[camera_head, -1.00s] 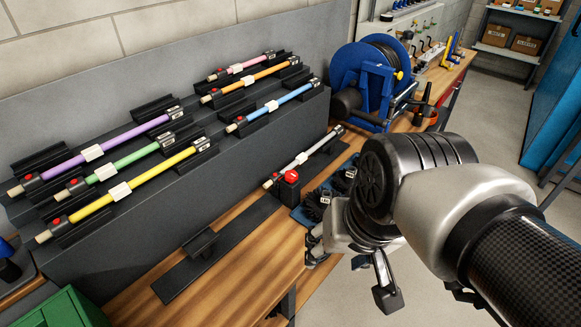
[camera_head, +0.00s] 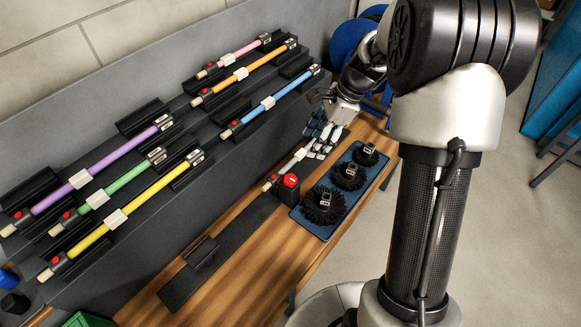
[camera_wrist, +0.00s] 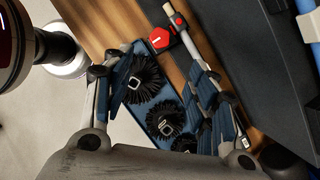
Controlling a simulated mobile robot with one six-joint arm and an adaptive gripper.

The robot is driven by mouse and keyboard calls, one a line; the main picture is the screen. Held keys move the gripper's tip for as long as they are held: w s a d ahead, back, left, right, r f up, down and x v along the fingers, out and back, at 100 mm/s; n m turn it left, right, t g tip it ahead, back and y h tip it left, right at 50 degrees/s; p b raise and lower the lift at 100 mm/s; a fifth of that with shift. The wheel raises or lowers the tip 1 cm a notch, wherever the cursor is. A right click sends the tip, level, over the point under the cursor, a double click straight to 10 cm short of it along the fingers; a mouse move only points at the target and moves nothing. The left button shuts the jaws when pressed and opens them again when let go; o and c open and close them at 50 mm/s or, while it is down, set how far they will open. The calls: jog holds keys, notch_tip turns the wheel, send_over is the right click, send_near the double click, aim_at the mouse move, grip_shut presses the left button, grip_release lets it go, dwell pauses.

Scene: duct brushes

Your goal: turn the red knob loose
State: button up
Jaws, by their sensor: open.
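The red knob (camera_head: 291,181) sits on a dark block beside the lower end of a grey rod (camera_head: 299,158), which lies on a long black stand (camera_head: 225,250) on the wooden bench. In the wrist view the red knob (camera_wrist: 160,38) shows as a red faceted cap with a white mark, near the top centre, with the rod (camera_wrist: 196,42) beside it. My gripper (camera_head: 322,138) is over the upper end of the rod, beyond the knob and apart from it. In the wrist view its fingers (camera_wrist: 160,88) are spread wide, with nothing held between them.
A blue tray (camera_head: 309,232) with black round brushes (camera_head: 323,205) lies right of the knob. A stepped dark rack holds several coloured rods, including a blue one (camera_head: 268,103) near my gripper. A blue reel (camera_head: 352,42) stands behind. The stand's near part is mostly bare.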

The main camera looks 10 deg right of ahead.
aim_at(290, 178)
jog(key=b+x, duration=0.4)
jog(key=x, duration=1.2)
jog(key=shift+f, duration=0.2)
jog(key=shift+c, duration=0.3)
jog(key=c, duration=1)
